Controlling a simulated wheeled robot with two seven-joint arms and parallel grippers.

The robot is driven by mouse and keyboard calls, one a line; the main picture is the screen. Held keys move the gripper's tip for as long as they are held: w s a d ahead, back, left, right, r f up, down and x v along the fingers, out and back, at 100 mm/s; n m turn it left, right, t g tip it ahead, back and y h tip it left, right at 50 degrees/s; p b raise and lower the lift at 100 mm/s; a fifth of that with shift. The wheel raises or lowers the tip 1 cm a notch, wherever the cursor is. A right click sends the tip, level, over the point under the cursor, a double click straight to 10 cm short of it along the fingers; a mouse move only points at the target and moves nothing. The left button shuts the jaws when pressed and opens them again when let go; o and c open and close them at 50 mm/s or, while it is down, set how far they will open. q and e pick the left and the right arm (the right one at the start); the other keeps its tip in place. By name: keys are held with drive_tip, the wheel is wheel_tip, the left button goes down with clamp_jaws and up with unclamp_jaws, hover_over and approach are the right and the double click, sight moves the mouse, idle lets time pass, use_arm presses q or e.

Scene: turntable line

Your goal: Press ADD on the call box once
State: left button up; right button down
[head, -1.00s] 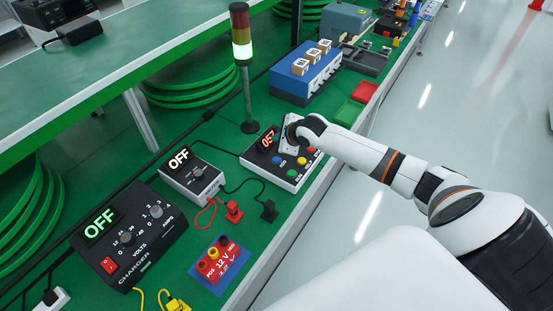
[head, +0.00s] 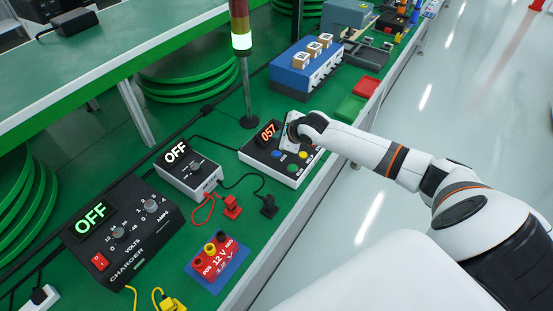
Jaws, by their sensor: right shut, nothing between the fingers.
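The call box (head: 258,150) is a low white box with a black top on the green bench. Its raised display reads 057 in orange digits. A blue button (head: 276,154), a yellow button (head: 292,168) and a green button (head: 303,154) show on its top; their labels are too small to read surely. My right gripper (head: 290,143) is shut and empty over the far right part of the box. Its wrist and fingers hide part of the box top, and I cannot tell whether the tips touch a button. My left gripper is out of view.
A signal tower (head: 241,45) with its lowest light lit stands behind the box. Left are a small unit reading OFF (head: 190,177), a black charger (head: 125,235) and a red 12 V terminal block (head: 217,257). A green tray (head: 350,108) and a blue fixture (head: 300,80) lie beyond.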

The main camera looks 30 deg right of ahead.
sight(276, 154)
wheel_tip(276, 154, down, 3)
drive_tip(key=shift+b, duration=1.2)
drive_tip(key=shift+f, duration=0.35)
drive_tip(key=shift+f+b, duration=0.45)
drive_tip(key=shift+f, duration=0.4)
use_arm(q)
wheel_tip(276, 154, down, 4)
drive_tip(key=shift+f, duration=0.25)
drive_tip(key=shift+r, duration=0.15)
use_arm(e)
drive_tip(key=shift+f, duration=0.15)
drive_tip(key=shift+f, duration=0.25)
